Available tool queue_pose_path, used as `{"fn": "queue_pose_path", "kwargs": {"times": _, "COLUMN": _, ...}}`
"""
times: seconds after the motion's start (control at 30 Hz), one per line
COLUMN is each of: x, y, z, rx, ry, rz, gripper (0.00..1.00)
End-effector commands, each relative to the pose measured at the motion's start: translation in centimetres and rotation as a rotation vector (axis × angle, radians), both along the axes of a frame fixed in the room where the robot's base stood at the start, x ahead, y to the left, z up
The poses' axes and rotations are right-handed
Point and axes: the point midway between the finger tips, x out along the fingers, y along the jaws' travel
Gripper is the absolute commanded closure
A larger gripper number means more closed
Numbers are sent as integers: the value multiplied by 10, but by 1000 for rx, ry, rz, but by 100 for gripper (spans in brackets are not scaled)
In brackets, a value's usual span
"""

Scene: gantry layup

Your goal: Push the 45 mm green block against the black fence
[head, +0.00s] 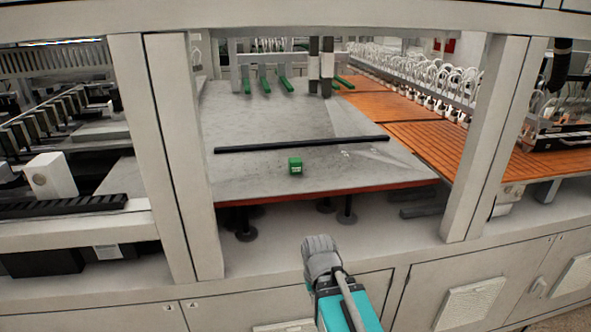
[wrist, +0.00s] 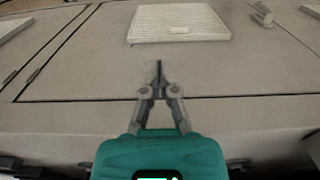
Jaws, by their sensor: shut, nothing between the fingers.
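The green block (head: 295,166) sits on the grey table plate (head: 250,175), near its front edge. The black fence (head: 300,144) is a long thin bar lying across the plate behind the block. A strip of bare plate shows between block and fence, so they are apart. My gripper (wrist: 157,68) is shut and empty in the wrist view, with its fingertips together in front of a cabinet face. In the head view my arm is low in front of the plate, well short of the block, and the fingers cannot be made out. The wrist view shows neither block nor fence.
White frame posts (head: 178,150) stand left and another post (head: 485,135) stands right of the plate. An orange slatted surface (head: 445,145) lies to the right. Cabinets with a vent panel (wrist: 178,22) are below. The plate around the block is clear.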

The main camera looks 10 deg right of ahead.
Motion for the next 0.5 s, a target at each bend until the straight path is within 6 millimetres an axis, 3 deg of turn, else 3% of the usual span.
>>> {"fn": "queue_pose_path", "kwargs": {"times": 0.5, "x": 56, "y": -6, "z": 92, "rx": 0, "ry": -68, "rz": -5, "gripper": 100}}
